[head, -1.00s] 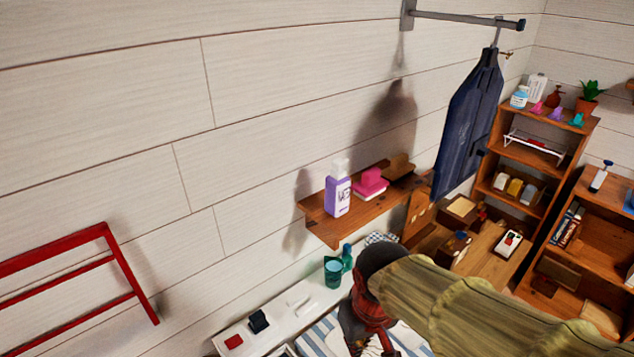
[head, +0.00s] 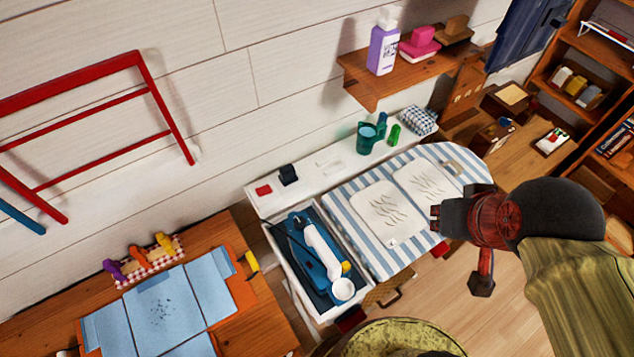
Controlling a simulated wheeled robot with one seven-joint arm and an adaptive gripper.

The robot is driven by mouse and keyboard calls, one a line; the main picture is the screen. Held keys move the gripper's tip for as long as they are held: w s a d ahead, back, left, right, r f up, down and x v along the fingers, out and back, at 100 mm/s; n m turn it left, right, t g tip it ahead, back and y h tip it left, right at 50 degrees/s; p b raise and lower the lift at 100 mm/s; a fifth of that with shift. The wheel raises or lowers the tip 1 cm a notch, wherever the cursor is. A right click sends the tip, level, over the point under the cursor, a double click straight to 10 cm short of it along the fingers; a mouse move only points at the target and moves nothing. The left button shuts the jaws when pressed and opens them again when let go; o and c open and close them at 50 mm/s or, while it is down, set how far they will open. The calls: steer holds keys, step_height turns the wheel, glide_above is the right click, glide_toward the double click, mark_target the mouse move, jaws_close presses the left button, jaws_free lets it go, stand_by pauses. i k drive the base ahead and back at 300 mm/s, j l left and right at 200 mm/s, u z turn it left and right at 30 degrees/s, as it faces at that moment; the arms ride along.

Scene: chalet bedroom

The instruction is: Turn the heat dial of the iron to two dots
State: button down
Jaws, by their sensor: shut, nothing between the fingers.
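The iron (head: 318,258), blue with a white handle, lies in a white tray (head: 285,262) at the left end of the ironing board. A small yellow part and a round white part show at its near right end; I cannot tell which is the heat dial, and no dots can be read. My gripper (head: 436,212) is shut and empty. In the picture it is to the right of the iron, over the right part of the striped board (head: 400,255), apart from the iron.
Two white cloths lie on the striped board. A green cup (head: 367,137) and a checked cloth (head: 416,121) stand on the white ledge behind. A wooden shelf (head: 372,88) juts from the wall above. A table with blue cloth (head: 165,305) is at lower left.

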mark_target(300, 223)
steer(key=u, duration=1.1)
